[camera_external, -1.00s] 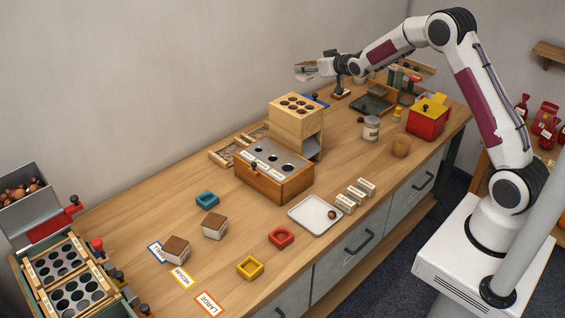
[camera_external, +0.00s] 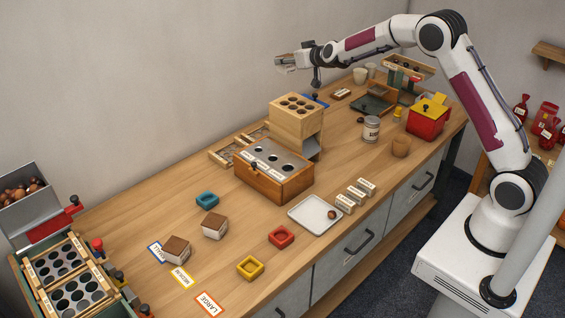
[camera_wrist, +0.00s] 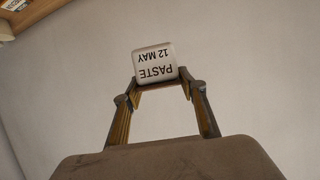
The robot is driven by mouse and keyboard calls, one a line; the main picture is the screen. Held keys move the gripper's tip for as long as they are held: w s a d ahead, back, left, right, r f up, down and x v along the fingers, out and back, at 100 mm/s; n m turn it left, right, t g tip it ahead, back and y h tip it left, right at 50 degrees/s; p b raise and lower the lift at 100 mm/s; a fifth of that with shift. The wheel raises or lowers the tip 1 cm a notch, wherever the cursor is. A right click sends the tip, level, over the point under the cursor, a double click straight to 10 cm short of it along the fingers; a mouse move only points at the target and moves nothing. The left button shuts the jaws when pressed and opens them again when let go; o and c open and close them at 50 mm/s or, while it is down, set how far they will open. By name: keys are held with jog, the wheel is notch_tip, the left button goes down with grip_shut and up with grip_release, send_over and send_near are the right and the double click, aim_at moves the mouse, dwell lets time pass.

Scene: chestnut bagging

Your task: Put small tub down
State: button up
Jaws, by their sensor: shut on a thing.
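The small tub (camera_wrist: 155,64) is white and boxy, with the words PASTE and 12 MAY upside down in the wrist view. My gripper (camera_wrist: 160,88) is shut on it, one finger on each side. In the external view my gripper (camera_external: 282,63) is held high near the back wall, well above the table. The tub is hard to make out there at this size.
Below my gripper stand a wooden block with holes (camera_external: 296,103) and a wooden box with a grey holed top (camera_external: 273,168). A white tray (camera_external: 303,222), a labelled can (camera_external: 371,129) and a red box (camera_external: 427,122) stand on the table (camera_external: 130,215). The table's left middle has free room.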

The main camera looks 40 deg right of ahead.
jog(key=s+a+r+m+g+h, duration=0.1)
jog(key=a+m+h, duration=0.1)
jog(key=a, duration=0.7)
jog(key=s+a+r+m+g+h, duration=0.1)
jog(key=s+a+m+h, duration=0.15)
jog(key=a, duration=0.75)
jog(key=s+a+f+m+g+h, duration=0.1)
jog(key=s+a+f, duration=0.4)
jog(key=s+a, duration=0.25)
jog(key=s+a+f+m+g+h, duration=0.1)
jog(key=s+a+f+m+h, duration=0.1)
jog(key=s+a+f, duration=0.45)
notch_tip(320, 180, down, 10)
jog(key=a, duration=0.2)
jog(key=shift+s+a, duration=0.4)
jog(key=shift+s, duration=0.05)
jog(key=shift+n+y, duration=0.25)
jog(key=shift+f, duration=3.05)
jog(key=shift+f, duration=0.1)
